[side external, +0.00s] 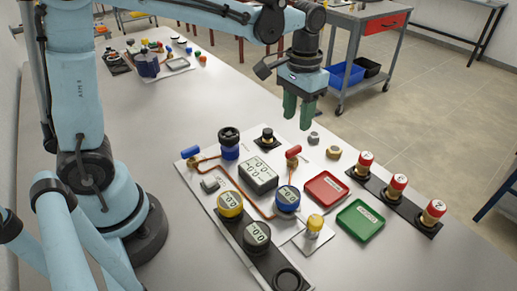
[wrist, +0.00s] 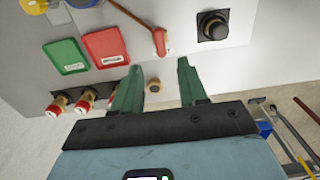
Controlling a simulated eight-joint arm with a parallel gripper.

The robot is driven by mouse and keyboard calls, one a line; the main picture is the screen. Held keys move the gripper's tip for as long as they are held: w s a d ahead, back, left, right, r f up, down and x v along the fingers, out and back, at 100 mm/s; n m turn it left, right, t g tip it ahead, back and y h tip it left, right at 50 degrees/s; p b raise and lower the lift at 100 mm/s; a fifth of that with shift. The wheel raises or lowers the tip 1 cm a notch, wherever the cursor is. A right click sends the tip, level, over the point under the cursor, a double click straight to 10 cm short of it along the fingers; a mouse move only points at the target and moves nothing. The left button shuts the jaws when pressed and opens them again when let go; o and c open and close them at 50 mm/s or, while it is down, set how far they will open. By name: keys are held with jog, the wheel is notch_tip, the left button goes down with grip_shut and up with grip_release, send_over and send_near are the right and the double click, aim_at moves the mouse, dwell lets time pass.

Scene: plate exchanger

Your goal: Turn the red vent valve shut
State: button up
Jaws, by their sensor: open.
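The red vent valve (side external: 293,151) has a short red handle on a brass fitting at the back right of the instrument board, joined to a copper pipe. In the wrist view its red handle (wrist: 159,42) lies ahead of my fingertips, roughly in line with the gap between them. My gripper (side external: 299,108) has green fingers pointing down, above the table and behind the valve.
A black knob (side external: 267,138) stands left of the valve, with a grey display (side external: 258,175) in front. A blue-handled valve (side external: 190,152) is at the board's left. Red (side external: 326,188) and green (side external: 360,221) trays and red-capped cylinders (side external: 397,185) stand to the right. A grey nut (side external: 313,138) is nearby.

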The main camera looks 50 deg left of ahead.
aim_at(294, 148)
notch_tip(294, 148, down, 9)
jog(key=shift+r, duration=0.1)
dwell(0.3)
jog(key=shift+c, duration=0.3)
grip_shut()
